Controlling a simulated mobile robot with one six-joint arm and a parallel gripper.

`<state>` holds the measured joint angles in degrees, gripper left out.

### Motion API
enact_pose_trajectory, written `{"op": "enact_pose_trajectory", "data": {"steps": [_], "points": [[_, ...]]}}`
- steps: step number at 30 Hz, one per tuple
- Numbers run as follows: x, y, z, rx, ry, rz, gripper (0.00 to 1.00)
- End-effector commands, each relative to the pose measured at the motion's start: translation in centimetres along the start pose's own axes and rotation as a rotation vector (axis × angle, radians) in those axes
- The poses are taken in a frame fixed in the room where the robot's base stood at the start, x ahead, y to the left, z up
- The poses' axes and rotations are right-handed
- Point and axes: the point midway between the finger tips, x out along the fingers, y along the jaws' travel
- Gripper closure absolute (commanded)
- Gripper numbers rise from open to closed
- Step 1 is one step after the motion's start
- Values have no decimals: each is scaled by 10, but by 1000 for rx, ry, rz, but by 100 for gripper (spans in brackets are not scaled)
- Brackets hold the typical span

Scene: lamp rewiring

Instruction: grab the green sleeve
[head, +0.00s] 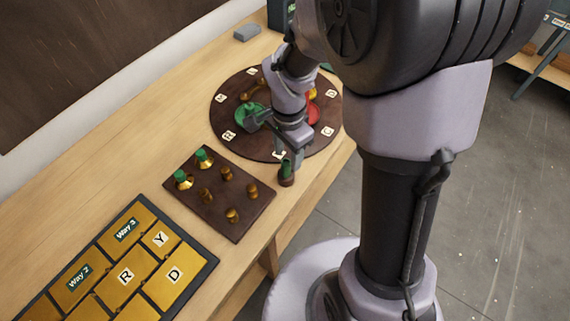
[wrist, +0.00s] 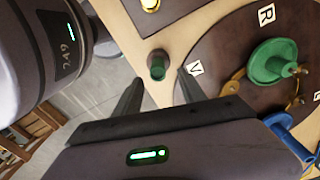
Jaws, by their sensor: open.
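The small green sleeve (head: 286,168) stands upright near the front edge of the table, between the peg board and the round board, its lower part brownish. In the wrist view the green sleeve (wrist: 157,66) shows just beyond the gap between my fingers. My gripper (head: 291,158) is right by it in the head view, pointing down. In the wrist view my gripper (wrist: 158,82) has its fingers apart, one on each side of the sleeve's line. Nothing shows between them. I cannot tell the remaining height above the sleeve.
A brown peg board (head: 233,226) holds brass pegs, two with green caps (head: 204,155). A round brown board (head: 222,108) with letter tags carries a green disc (wrist: 271,62) and a red piece (head: 313,113). A tray of lettered brass plates (head: 126,277) lies at the lower left.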

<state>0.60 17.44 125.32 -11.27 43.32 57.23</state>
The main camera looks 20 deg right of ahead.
Motion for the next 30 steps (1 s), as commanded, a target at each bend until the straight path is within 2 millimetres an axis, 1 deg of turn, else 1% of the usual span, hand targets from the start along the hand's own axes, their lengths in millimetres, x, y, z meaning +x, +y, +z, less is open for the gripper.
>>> {"op": "enact_pose_trajectory", "data": {"steps": [1,3,5,7,13,15,17,18,20,21,30], "points": [[17,2,2,-1,-1,3,52],[30,2,4,-1,-1,2,52],[38,2,4,0,-1,2,52],[42,2,4,0,-1,2,52],[40,2,3,0,0,0,52],[40,2,3,0,0,0,65],[40,2,3,0,0,0,77],[40,2,3,0,0,0,85],[40,2,3,-1,0,0,97],[40,2,3,-1,0,0,100],[39,2,3,-1,0,0,100]]}}
